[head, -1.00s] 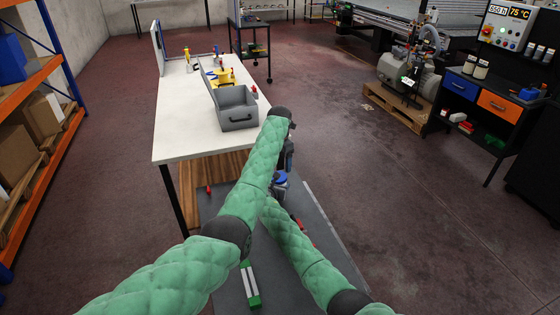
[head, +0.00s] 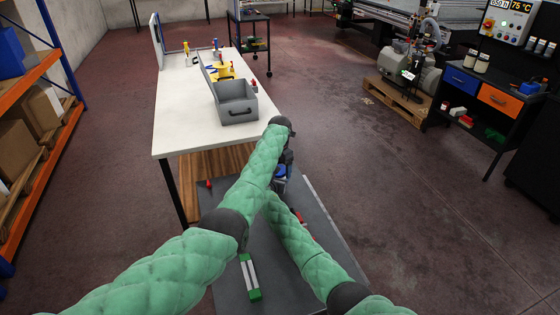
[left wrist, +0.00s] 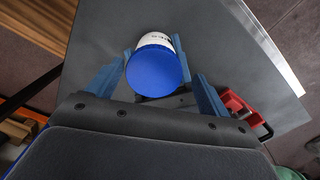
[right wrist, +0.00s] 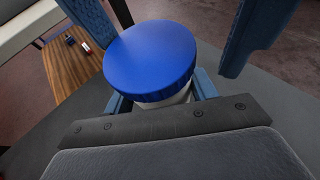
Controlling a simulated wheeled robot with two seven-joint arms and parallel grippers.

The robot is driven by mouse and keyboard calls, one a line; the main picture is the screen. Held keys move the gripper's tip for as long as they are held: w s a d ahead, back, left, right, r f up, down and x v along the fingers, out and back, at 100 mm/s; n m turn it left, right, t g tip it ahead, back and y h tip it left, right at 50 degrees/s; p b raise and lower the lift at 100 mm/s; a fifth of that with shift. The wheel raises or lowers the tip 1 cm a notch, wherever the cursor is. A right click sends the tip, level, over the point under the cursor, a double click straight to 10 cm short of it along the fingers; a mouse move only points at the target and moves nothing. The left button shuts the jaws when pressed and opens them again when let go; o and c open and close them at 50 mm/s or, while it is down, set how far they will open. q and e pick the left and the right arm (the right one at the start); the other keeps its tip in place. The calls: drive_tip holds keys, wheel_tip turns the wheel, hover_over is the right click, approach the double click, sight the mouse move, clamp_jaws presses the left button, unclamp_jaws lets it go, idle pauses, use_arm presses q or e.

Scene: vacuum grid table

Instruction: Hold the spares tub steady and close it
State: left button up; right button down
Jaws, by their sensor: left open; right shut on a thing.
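The spares tub is white with some dark print and a round blue lid on top; its lid shows in the head view (head: 280,171), the left wrist view (left wrist: 152,68) and the right wrist view (right wrist: 150,58). I cannot tell how tight the lid sits. My left gripper (left wrist: 157,85) is open above the tub, its blue fingers spread on either side of the lid. My right gripper (right wrist: 160,100) is shut on the tub's body below the lid. The tub looks upright. My left arm partly hides both grippers in the head view.
The tub is over a grey worktop (head: 232,290) bearing a green-and-white piece (head: 250,277). A red clamp-like thing (left wrist: 240,108) lies near the tub. A white table (head: 178,125) with a grey open box (head: 238,106) stands beyond.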

use_arm(q)
drive_tip(key=shift+f, duration=0.6)
drive_tip(key=shift+c, duration=0.2)
drive_tip(key=shift+d, duration=0.1)
drive_tip(key=c, duration=1)
drive_tip(key=o, duration=1.1)
drive_tip(key=shift+r, duration=0.1)
drive_tip(key=shift+s+r, duration=0.1)
drive_tip(key=shift+r, duration=2.05)
drive_tip(key=shift+c, duration=0.3)
